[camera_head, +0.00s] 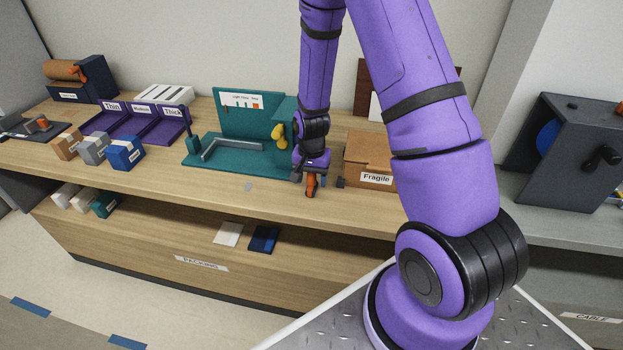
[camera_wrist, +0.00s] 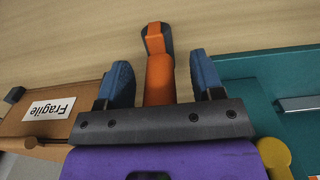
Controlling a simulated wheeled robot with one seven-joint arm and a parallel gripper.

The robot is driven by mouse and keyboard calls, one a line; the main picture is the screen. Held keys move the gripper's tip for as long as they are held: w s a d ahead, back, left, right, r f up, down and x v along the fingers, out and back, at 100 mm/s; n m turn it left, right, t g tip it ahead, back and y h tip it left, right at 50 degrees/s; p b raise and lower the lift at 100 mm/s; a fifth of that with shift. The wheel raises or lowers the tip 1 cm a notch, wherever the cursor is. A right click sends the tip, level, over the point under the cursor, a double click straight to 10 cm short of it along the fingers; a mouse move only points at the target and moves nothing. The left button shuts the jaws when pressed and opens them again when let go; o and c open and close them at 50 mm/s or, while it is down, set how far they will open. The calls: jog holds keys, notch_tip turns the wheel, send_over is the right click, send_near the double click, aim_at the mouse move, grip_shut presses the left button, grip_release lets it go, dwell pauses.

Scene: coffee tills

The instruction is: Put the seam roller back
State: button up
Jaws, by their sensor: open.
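The seam roller, as far as I can tell, is an orange tool with a dark part (camera_head: 311,187) at the counter's front edge. In the wrist view its orange body (camera_wrist: 158,78) lies between my two blue-grey fingers. My gripper (camera_head: 312,178) points down at it; in the wrist view the gripper (camera_wrist: 162,82) is open, with a gap on each side of the tool. The tool's near end is hidden behind my gripper. Whether it touches the counter is unclear.
A teal fixture (camera_head: 240,156) with a labelled back panel stands left of my gripper. A cardboard box (camera_head: 368,150) marked Fragile stands close on the right. Purple trays (camera_head: 160,132) and small boxes (camera_head: 124,153) are further left. The front counter strip (camera_head: 215,190) is mostly free.

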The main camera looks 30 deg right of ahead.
notch_tip(320, 180, up, 12)
jog(key=shift+r, duration=0.1)
notch_tip(320, 180, up, 10)
jog(key=s+a+n+t, duration=0.1)
jog(key=s+a+n, duration=0.1)
jog(key=s, duration=0.1)
jog(key=s+a+r+n+t, duration=0.2)
jog(key=s+r+n, duration=0.1)
jog(key=s+r, duration=0.5)
jog(key=s+a+r+n+t, duration=0.2)
jog(key=s+r+n, duration=0.2)
jog(key=s+r, duration=0.5)
jog(key=s, duration=0.3)
jog(key=shift+s+a+r, duration=0.2)
jog(key=shift+s+a, duration=0.1)
dwell(0.3)
